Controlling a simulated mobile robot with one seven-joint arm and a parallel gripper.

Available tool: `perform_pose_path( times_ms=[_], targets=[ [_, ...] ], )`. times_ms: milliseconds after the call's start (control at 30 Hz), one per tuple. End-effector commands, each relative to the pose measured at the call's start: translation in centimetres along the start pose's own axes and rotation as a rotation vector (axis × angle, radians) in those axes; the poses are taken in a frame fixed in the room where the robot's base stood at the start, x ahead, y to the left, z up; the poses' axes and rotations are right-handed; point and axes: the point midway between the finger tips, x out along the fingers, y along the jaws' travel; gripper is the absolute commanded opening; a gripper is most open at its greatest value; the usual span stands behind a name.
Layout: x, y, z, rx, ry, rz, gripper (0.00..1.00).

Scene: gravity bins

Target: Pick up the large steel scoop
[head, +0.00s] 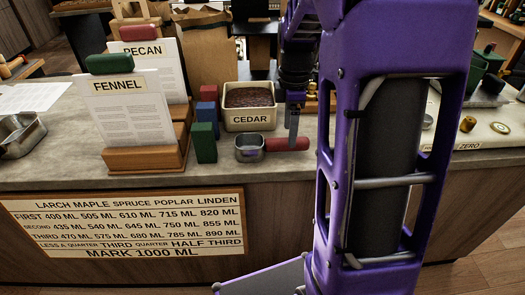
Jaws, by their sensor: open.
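A steel scoop (249,155) lies on the grey counter, its open metal bowl to the left. A red handle (288,144) extends right from the bowl. My gripper (293,132) is open and points down at the handle. One finger shows in front of the handle; the other is hidden, so I cannot tell whether the jaws straddle it or whether they touch it. A larger steel vessel (18,135) is cut off at the left edge; I cannot tell whether it is also a scoop.
A cream CEDAR bin (249,119) stands just behind the scoop. Green (204,142) and blue (207,112) blocks stand to its left, beside the FENNEL card (115,107) on a wooden stand (146,157). My purple arm hides the counter to the right.

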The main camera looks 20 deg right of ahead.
Motion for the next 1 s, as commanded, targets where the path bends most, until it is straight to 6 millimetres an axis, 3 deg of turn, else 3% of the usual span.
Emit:
perform_pose_path(
  times_ms=[333, 667, 1000],
  targets=[
    [4.5, 0.7, 0.1, 0.001, 0.000, -0.004, 0.75],
    [5.2, 0.7, 0.1, 0.001, 0.000, 0.000, 0.75],
    [5.2, 0.7, 0.1, 0.001, 0.000, 0.000, 0.16]
  ],
)
